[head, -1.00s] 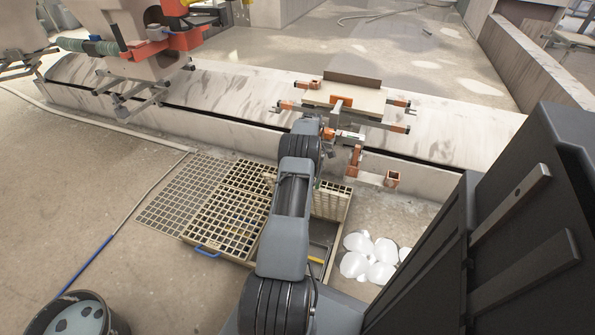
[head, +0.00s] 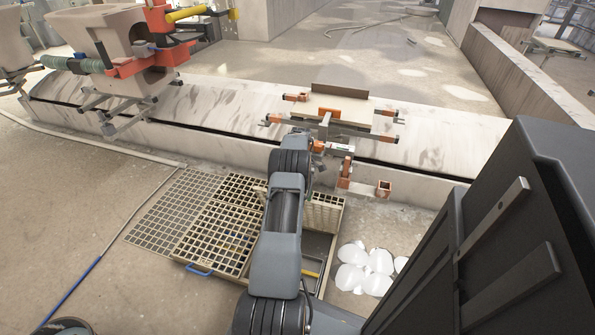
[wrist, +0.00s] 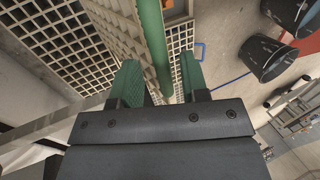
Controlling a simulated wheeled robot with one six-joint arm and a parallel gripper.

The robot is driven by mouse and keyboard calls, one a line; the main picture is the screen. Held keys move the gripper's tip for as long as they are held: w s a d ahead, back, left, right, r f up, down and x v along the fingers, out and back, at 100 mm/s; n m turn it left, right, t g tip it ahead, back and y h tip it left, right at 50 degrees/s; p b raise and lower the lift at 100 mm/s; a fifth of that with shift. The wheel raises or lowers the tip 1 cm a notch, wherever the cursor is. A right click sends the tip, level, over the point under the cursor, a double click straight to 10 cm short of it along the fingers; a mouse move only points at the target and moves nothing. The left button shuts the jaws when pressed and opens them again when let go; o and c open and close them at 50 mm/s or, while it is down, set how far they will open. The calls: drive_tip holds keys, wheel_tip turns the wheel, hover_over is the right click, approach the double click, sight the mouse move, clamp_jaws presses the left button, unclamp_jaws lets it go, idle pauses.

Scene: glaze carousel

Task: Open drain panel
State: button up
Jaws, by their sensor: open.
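The drain covering is a set of pale grid panels on the floor. One panel (head: 218,238) lies flat, with a blue handle (head: 198,271) at its near edge. Another grid section (head: 325,213) stands raised beside an open pit (head: 318,247), partly hidden by my arm. In the wrist view, my gripper (wrist: 158,76) is open, with its two green-padded fingers apart. A green bar (wrist: 153,42) along a grid panel's edge runs between the fingers; I cannot tell whether they touch it. The blue handle also shows (wrist: 201,50) beyond the right finger. My arm hides the gripper in the head view.
A low whitish curb (head: 440,140) with a slot runs behind the pit. An orange-ended fixture (head: 345,112) sits over it. White discs (head: 365,270) lie right of the pit. A dark bucket (wrist: 268,57) stands on the floor. A hose (head: 95,262) crosses the left floor.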

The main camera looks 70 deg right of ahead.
drive_tip(key=p+v, duration=0.3)
drive_tip(key=v, duration=0.7)
drive_tip(key=shift+r+p, duration=0.25)
drive_tip(key=shift+p, duration=0.05)
drive_tip(key=shift+d+r, duration=0.15)
drive_tip(key=shift+r, duration=0.05)
